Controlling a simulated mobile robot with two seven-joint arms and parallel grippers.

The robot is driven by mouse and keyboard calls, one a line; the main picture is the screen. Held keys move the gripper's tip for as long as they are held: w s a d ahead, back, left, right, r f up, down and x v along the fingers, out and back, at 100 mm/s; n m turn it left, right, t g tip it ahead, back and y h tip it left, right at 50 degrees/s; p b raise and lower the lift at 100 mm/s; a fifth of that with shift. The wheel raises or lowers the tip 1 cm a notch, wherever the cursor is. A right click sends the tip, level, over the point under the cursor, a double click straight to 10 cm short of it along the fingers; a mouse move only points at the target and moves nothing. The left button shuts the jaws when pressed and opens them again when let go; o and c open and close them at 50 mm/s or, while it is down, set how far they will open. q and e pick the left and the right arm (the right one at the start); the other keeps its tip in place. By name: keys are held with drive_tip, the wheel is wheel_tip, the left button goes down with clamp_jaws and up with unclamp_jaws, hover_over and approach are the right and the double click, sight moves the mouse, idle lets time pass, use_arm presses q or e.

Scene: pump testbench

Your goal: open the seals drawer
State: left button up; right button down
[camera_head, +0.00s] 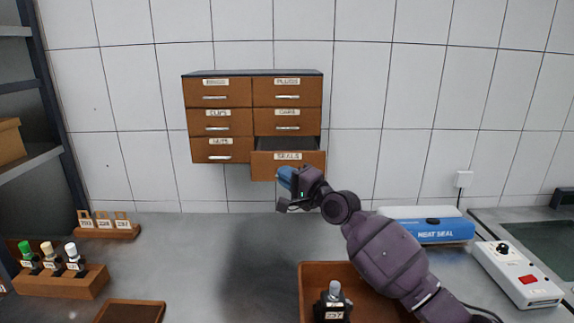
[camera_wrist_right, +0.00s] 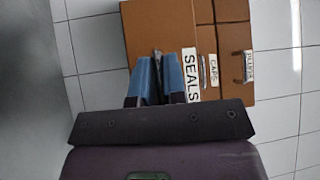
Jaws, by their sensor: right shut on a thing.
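The seals drawer (camera_head: 300,164) is the bottom right drawer of the brown wall cabinet (camera_head: 252,122). It stands pulled out from the cabinet, with its dark inside showing from above. My right gripper (camera_head: 284,177) is at the drawer's front, just below the label. In the right wrist view the blue fingers (camera_wrist_right: 160,78) are close together at the drawer front (camera_wrist_right: 150,35), beside the SEALS label (camera_wrist_right: 192,75). They are shut on the drawer's handle, which they mostly hide. My left gripper is not in view.
The other cabinet drawers are closed. Below, the grey bench holds a brown bin (camera_head: 312,275) with a dark bottle (camera_head: 333,303), a blue heat sealer (camera_head: 430,230), a white control box (camera_head: 515,272) and a bottle rack (camera_head: 60,282). The bench middle is clear.

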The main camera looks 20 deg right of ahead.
drive_tip(key=shift+s+r, duration=0.2)
drive_tip(key=shift+r, duration=0.15)
drive_tip(key=shift+f, duration=0.1)
drive_tip(key=shift+w, duration=0.1)
drive_tip(key=c, duration=1.2)
unclamp_jaws()
drive_tip(key=shift+f, duration=0.15)
drive_tip(key=v, duration=1)
drive_tip(key=shift+s+d+b, duration=0.2)
drive_tip(key=shift+s+b, duration=0.15)
drive_tip(key=shift+f, duration=0.15)
